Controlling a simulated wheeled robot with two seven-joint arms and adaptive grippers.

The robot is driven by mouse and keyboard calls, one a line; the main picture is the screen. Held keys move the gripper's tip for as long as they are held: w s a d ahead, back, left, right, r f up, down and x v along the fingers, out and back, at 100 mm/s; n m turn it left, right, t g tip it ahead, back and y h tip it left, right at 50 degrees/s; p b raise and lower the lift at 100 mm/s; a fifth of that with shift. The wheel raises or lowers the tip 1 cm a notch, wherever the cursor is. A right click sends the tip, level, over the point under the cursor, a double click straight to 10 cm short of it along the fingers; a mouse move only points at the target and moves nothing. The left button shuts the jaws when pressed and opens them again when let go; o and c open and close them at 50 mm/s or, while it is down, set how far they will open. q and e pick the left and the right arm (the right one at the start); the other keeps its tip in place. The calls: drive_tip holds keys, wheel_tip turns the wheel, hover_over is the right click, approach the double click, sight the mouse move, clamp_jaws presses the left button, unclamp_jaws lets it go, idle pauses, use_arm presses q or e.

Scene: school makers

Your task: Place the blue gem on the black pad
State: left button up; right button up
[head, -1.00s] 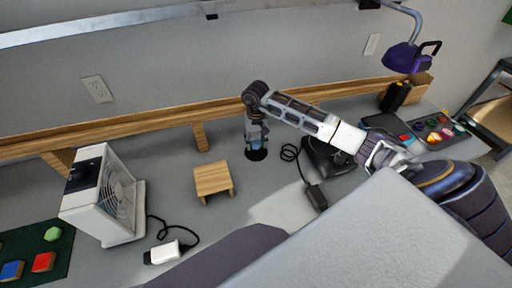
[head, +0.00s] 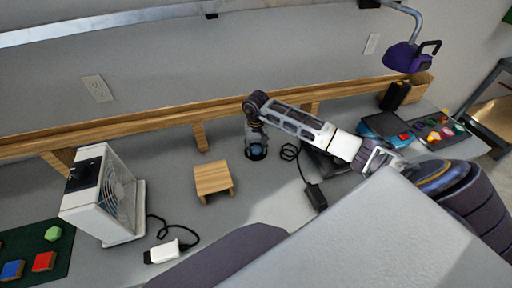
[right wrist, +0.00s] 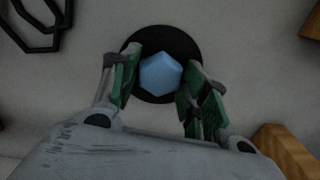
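The blue gem (right wrist: 160,74) lies over the round black pad (right wrist: 163,42) in the right wrist view, inside the pad's outline. In the head view the gem (head: 258,149) appears low at the pad (head: 257,158), partly behind my fingers. My right gripper (right wrist: 158,90) points down at the pad with its green-padded fingers spread on either side of the gem. A gap shows at the left finger; the right finger is very near the gem, and I cannot tell if it touches. My left gripper is not in view.
A small wooden stand (head: 213,179) is left of the pad. A white fan (head: 108,195) and a green mat with blocks (head: 22,246) are farther left. A black cable and adapter (head: 315,196) lie at right. A wooden rail runs behind.

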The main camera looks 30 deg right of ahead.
sight(256, 148)
drive_tip(key=o, duration=0.4)
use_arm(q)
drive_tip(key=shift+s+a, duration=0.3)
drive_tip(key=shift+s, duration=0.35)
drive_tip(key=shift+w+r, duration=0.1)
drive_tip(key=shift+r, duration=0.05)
use_arm(e)
drive_tip(key=shift+r, duration=0.15)
drive_tip(key=shift+r, duration=0.3)
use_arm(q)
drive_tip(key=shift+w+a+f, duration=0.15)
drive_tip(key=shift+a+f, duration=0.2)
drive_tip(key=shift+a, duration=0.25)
use_arm(e)
wheel_tip(256, 148, up, 11)
drive_tip(key=shift+r, duration=0.2)
